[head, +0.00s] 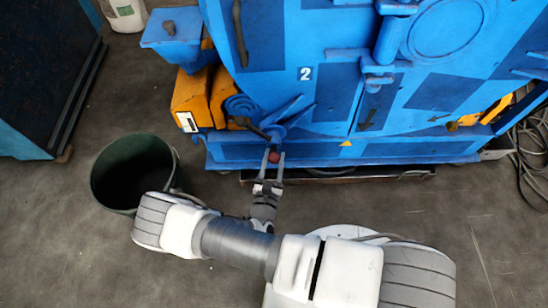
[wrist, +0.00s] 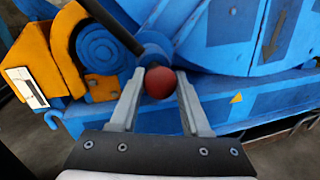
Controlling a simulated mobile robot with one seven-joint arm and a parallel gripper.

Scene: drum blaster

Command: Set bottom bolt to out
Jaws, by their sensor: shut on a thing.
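The red ball knob (head: 274,157) sits at the end of a dark rod (head: 249,127) low on the front of the blue machine (head: 330,148). In the wrist view the red knob (wrist: 159,82) lies between my two fingertips, with the dark rod (wrist: 113,27) running up and left from it. My gripper (head: 275,161) reaches up to the machine from below and is shut on the knob. In the wrist view, my gripper's fingers (wrist: 158,88) flank the ball on both sides. I cannot tell which position the bolt is in.
Blue round and ribbed fittings (wrist: 100,50) and a yellow-orange bracket (head: 190,99) are close to the knob. A dark green bin (head: 101,190) stands on the floor at left, near my arm. Cables (head: 530,160) lie at far right. The floor at lower right is clear.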

